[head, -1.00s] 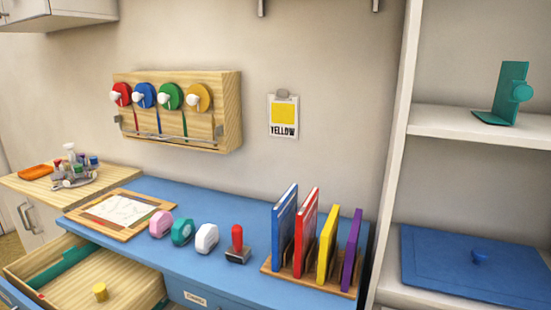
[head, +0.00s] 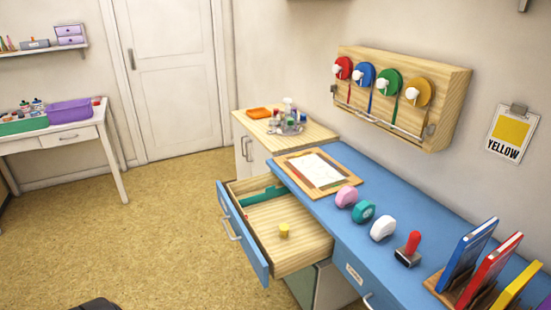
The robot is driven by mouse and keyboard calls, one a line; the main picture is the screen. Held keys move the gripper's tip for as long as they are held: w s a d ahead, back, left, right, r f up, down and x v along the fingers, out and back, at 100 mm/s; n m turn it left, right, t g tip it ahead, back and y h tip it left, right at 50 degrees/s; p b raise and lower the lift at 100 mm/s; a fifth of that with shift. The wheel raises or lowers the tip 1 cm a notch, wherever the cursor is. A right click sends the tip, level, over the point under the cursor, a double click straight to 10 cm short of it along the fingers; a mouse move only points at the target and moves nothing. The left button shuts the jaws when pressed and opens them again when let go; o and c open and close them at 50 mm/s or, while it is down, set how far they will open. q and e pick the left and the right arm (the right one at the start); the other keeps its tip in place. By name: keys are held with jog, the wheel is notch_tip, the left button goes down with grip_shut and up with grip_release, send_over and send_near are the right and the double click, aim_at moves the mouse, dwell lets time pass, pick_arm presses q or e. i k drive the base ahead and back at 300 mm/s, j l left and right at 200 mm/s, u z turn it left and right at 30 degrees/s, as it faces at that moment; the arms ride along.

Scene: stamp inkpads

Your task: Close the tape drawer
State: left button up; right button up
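The open drawer (head: 290,262) is pulled out of the blue desk (head: 378,235), towards the left in the head view. It has a wooden inside, a blue front panel (head: 247,238) and a metal handle (head: 229,228). A small yellow cylinder (head: 284,230) stands inside it, and a teal piece (head: 262,196) lies at its back. Pink (head: 346,196), teal (head: 363,212) and white (head: 382,229) tape dispensers stand on the desk. Neither gripper can be made out in the head view; only a dark shape shows at the bottom edge.
A red-handled stamp (head: 409,250) and a rack of coloured folders (head: 480,262) stand on the desk. A wooden cabinet (head: 306,140) stands beyond it. Open floor (head: 165,225) lies left of the drawer. A white table (head: 75,140) stands at the far left.

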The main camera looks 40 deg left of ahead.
aim_at(256, 226)
jog(key=u, duration=1.55)
